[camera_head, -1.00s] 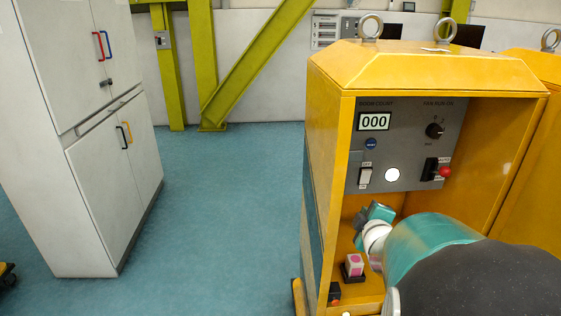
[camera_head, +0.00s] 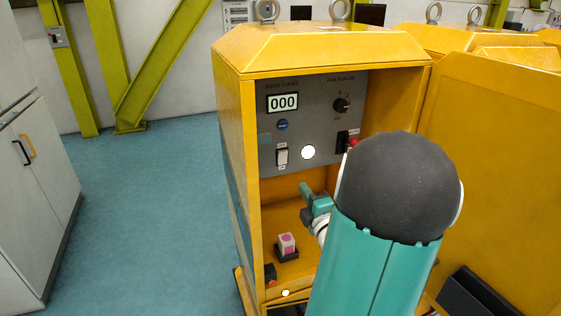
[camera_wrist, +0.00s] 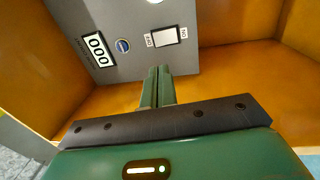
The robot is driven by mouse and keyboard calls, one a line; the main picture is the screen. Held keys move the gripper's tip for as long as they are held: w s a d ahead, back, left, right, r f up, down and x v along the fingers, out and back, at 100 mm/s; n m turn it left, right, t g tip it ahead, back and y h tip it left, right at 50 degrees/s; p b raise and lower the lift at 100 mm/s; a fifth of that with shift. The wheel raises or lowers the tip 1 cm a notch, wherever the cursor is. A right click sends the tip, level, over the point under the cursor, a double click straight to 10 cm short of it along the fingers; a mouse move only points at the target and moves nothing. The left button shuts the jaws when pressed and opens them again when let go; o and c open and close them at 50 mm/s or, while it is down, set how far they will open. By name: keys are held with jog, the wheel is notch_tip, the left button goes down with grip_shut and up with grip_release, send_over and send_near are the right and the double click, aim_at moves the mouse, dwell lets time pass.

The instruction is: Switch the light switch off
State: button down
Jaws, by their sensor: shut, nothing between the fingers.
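The light switch (camera_head: 282,155) is a white rocker on the grey panel inside the yellow cabinet, below a round blue button. In the wrist view the switch (camera_wrist: 164,37) shows with small labels at its two ends. My gripper (camera_head: 305,188) is inside the cabinet, below and a little right of the switch in the head view. In the wrist view my gripper's green fingers (camera_wrist: 158,70) are together and empty, pointing toward the panel with their tips just short of the switch in the picture. I see no contact with it.
The panel also holds a counter display (camera_head: 283,102) reading 000, a blue button (camera_head: 282,124), a lit white round lamp (camera_head: 308,152), a rotary knob (camera_head: 342,104) and a red-knobbed lever (camera_head: 353,143). A pink-and-white cube (camera_head: 287,243) sits on the cabinet floor.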

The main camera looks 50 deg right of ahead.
aim_at(283, 155)
jog(key=shift+s, duration=0.15)
jog(key=x, duration=1.4)
jog(key=shift+r, duration=0.1)
jog(key=shift+w+d+y, duration=0.1)
jog(key=shift+w+y, duration=0.15)
jog(key=shift+y, duration=0.05)
dwell(0.4)
